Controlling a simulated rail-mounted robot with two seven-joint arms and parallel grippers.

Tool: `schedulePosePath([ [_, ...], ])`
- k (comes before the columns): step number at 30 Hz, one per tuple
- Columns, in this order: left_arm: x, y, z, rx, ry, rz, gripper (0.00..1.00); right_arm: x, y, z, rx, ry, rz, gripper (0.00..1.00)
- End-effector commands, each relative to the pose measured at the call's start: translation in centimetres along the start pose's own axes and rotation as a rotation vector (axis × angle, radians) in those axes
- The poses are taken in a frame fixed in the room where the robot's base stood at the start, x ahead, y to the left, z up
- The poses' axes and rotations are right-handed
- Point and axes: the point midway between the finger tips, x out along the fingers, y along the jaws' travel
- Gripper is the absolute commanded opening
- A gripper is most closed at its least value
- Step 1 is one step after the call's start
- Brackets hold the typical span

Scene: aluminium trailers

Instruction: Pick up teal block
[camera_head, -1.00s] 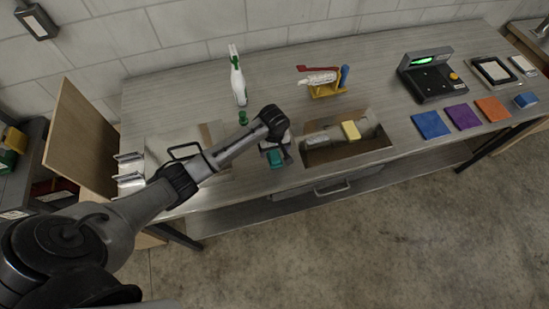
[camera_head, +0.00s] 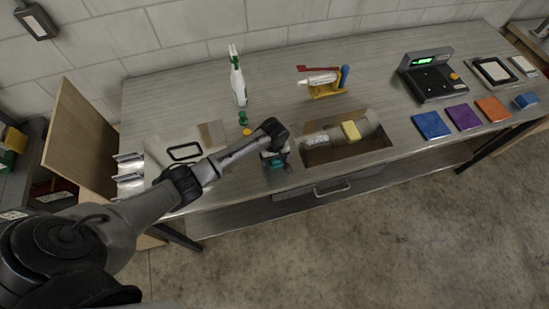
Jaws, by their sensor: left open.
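The teal block (camera_head: 275,164) sits on the workbench near its front edge, just left of the sunken bin. Only part of it shows, since my left gripper (camera_head: 276,160) is right over it. My left arm comes in from the left, and its wrist bends down to the block. The left gripper is open, with its fingers at the block. The fingertips are small and partly hidden, so I cannot tell whether they touch it. My right gripper is not in view.
The bin (camera_head: 345,157) holds a yellow block (camera_head: 351,130) and a grey cylinder. A spray bottle (camera_head: 238,80), a green object (camera_head: 243,118) and a yellow rack (camera_head: 327,89) stand behind. Coloured mats (camera_head: 431,125) and a scale (camera_head: 430,77) are at right.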

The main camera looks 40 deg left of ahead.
Motion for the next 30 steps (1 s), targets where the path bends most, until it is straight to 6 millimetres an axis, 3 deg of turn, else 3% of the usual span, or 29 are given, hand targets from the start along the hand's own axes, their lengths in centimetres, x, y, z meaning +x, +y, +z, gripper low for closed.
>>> schedulePosePath([
  [2, 0.0, 0.0, 0.0, 0.0, 0.0, 0.0, 0.78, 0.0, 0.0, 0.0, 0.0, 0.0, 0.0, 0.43],
  [17, 0.0, 0.0, 0.0, 0.0, 0.0, 0.0, 0.3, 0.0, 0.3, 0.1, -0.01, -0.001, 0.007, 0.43],
  [30, -1.1, 0.1, 0.0, 0.0, 0.0, 0.001, 0.28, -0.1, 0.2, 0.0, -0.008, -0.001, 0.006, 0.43],
])
